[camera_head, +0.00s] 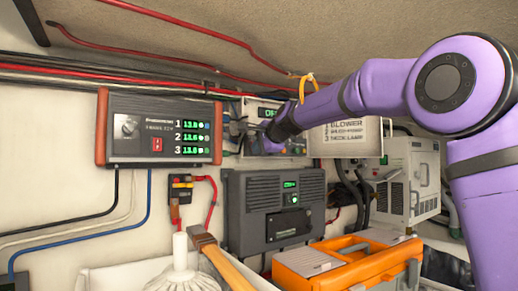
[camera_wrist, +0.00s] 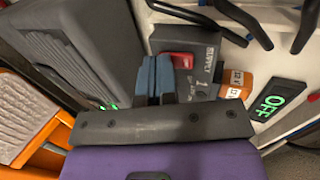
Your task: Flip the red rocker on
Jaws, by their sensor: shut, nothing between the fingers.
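A red rocker (camera_wrist: 183,61) sits on a dark grey block (camera_wrist: 200,42) with white lettering in the wrist view. My gripper (camera_wrist: 155,62) is shut and empty, its blue fingertips just left of the rocker; I cannot tell whether they touch it. A dark display (camera_wrist: 272,101) right of the block reads OFF in green. In the head view my gripper (camera_head: 236,130) is in front of the pale panel (camera_head: 250,103) whose green display (camera_head: 267,112) is partly visible. My arm hides much of that panel, and the rocker does not show clearly there.
A charger-like unit (camera_head: 131,128) with red end caps, a knob and a red switch (camera_head: 157,145) is at left. A grey box (camera_head: 268,213) is below my gripper. An orange case (camera_head: 395,262), a wooden handle (camera_head: 222,262) and a white labelled sign (camera_head: 346,137) are nearby.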

